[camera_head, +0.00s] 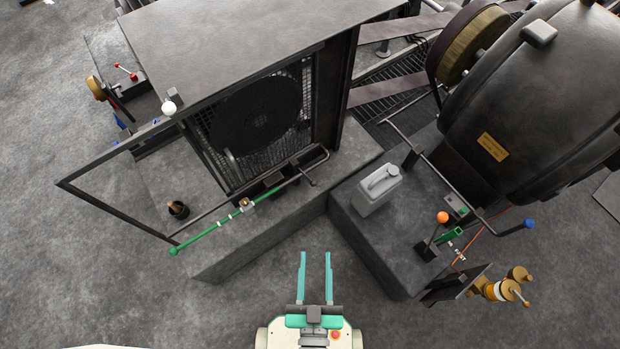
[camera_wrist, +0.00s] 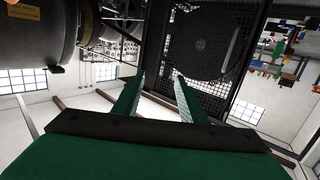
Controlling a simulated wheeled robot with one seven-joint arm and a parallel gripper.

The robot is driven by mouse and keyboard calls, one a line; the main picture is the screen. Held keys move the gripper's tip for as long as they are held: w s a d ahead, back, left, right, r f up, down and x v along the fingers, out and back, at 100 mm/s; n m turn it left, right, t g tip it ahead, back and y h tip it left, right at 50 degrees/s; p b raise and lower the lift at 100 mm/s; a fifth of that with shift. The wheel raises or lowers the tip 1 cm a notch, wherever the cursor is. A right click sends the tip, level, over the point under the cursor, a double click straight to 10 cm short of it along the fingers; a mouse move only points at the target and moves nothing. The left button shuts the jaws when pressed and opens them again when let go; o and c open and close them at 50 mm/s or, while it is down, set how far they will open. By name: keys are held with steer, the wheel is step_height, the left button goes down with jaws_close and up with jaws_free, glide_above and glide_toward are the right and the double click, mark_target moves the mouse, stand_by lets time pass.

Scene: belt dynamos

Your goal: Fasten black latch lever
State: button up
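I cannot tell for sure which part is the black latch lever. One candidate is a dark lever with an orange ball knob (camera_head: 443,217) that stands on the right grey plinth, beside a small green block (camera_head: 449,236). Another is a small dark fitting with a white knob (camera_head: 168,107) at the left corner of the dark fan cabinet (camera_head: 240,40). My gripper (camera_head: 315,254) is open and empty over the floor in front of the plinths, apart from both. Its two teal fingers also show spread in the wrist view (camera_wrist: 160,76), with nothing between them.
A green rod (camera_head: 212,230) runs along the cabinet front, by an open dark frame (camera_head: 110,218) at left. A grey canister (camera_head: 376,189) and a blue-knobbed bar (camera_head: 529,223) are at right, below a large dark drum (camera_head: 545,90).

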steer(key=w+d+f+n+t+y, duration=0.1)
steer(key=w+f+n+t+y, duration=0.1)
steer(key=w+f, duration=0.95)
steer(key=n+g+y, duration=0.1)
steer(key=g+y, duration=0.1)
steer(key=y, duration=0.2)
glide_toward(314, 183)
steer(key=x, duration=0.7)
steer(key=f+x, duration=0.1)
steer(key=x, duration=0.2)
steer(key=shift+w+f, duration=0.1)
steer(key=shift+w, duration=0.2)
jaws_close()
